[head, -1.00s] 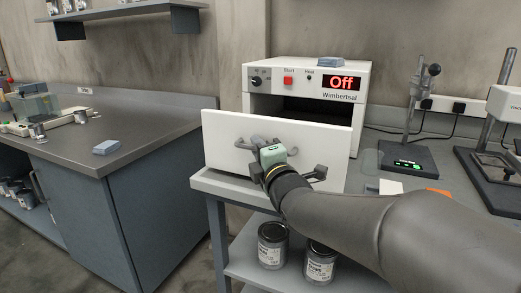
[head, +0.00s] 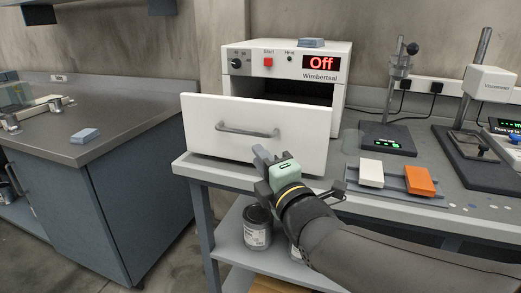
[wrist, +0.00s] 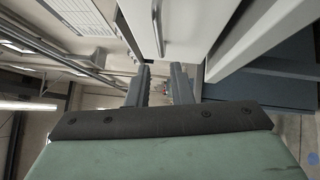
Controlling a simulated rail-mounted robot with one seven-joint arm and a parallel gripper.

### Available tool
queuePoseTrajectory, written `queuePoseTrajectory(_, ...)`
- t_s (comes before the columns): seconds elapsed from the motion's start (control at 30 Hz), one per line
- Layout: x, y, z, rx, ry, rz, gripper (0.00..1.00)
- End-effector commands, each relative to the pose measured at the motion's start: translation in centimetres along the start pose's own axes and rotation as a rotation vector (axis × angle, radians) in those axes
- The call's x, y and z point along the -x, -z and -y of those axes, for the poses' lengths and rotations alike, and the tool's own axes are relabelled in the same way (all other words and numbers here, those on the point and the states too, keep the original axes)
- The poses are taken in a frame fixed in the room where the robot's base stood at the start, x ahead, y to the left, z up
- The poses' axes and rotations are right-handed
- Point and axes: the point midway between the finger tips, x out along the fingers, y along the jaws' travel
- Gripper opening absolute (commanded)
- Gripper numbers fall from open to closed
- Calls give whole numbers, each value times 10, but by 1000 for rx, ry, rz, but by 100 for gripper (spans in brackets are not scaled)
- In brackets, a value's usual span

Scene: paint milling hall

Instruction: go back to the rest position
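My gripper (head: 262,169) is in front of the lower edge of the white drawer front (head: 225,112) in the head view. In the wrist view its two dark fingers stand apart with an empty gap between them (wrist: 163,75). The drawer front belongs to the white oven (head: 240,62), whose display reads "Off". The front stands out from the oven, and a dark opening shows behind it. Its grey handle (head: 247,132) is free of the fingers; it also shows at the top of the wrist view (wrist: 157,28).
A white block (head: 371,172) and an orange block (head: 419,181) lie on the bench right of my arm. A scale (head: 388,140) and stands are behind. A paint can (head: 257,228) is on the shelf below. A grey-blue block (head: 311,43) lies on the oven.

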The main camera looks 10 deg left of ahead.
Motion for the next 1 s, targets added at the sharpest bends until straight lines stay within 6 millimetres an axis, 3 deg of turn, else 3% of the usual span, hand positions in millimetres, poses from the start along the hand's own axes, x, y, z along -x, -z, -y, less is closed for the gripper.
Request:
queuePoseTrajectory(0.37, 2, -3, 0, -12, 14, 6, 20)
queuePoseTrajectory(0.47, 5, -18, 0, -98, 104, 47, 20)
queuePoseTrajectory(0.57, 20, -50, 6, -303, 291, 163, 20)
queuePoseTrajectory(0.67, 57, -84, 17, -603, 526, 373, 20)
queuePoseTrajectory(0.8, 136, -108, 24, -1046, 798, 784, 20)
queuePoseTrajectory(0.9, 194, -106, 15, -1306, 923, 1102, 20)
queuePoseTrajectory(1.0, 239, -95, 2, -1485, 995, 1379, 20)
